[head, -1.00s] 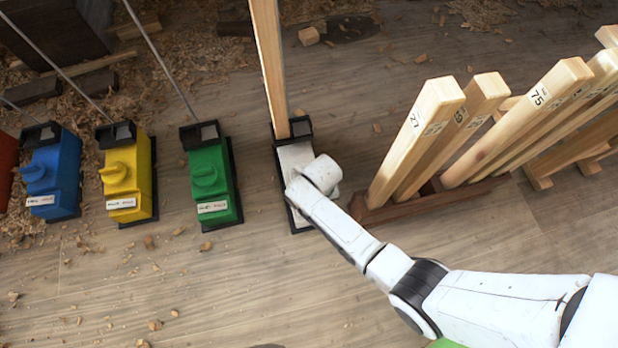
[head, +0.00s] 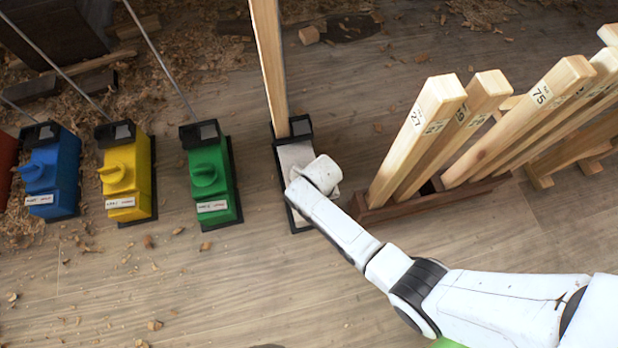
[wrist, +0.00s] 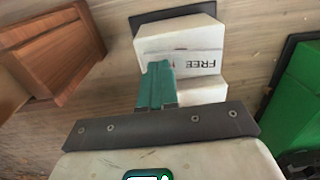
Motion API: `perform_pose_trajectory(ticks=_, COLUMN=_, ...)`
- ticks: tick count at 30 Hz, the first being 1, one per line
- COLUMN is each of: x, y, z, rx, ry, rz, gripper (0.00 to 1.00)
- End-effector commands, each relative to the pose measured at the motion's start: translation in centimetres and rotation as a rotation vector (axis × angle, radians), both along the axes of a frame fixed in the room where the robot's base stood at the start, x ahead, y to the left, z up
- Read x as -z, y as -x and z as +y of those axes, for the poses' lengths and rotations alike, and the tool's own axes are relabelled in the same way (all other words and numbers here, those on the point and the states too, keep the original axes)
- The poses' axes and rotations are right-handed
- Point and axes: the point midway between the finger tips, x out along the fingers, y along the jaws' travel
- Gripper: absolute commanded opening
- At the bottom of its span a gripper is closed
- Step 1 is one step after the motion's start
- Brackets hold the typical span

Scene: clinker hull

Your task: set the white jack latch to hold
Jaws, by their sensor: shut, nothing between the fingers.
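The white jack (head: 297,160) stands upright on its black base in the head view, with a wooden post in its black top bracket. My white wrist covers its front part, so its latch and my fingertips are hidden there. In the wrist view, my gripper (wrist: 157,68) has its teal fingers shut together, with nothing between them. They lie over the white jack (wrist: 160,42), beside a label (wrist: 200,62) reading FREE. The fingers cover part of that face. I cannot tell the latch's setting or whether the fingers touch it.
Green (head: 208,175), yellow (head: 127,175) and blue (head: 52,175) jacks stand to the left, with turn knobs and rods. A wooden rack (head: 385,211) of numbered wooden bars stands close on the right. The floor (head: 200,290) in front is clear but for wood chips.

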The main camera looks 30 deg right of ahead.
Motion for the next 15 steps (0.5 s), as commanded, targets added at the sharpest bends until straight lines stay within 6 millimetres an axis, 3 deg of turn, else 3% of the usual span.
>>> perform_pose_trajectory(ticks=15, x=-3.9, y=0.0, z=0.0, rx=0.0, ry=0.0, rz=0.0, gripper=0.0)
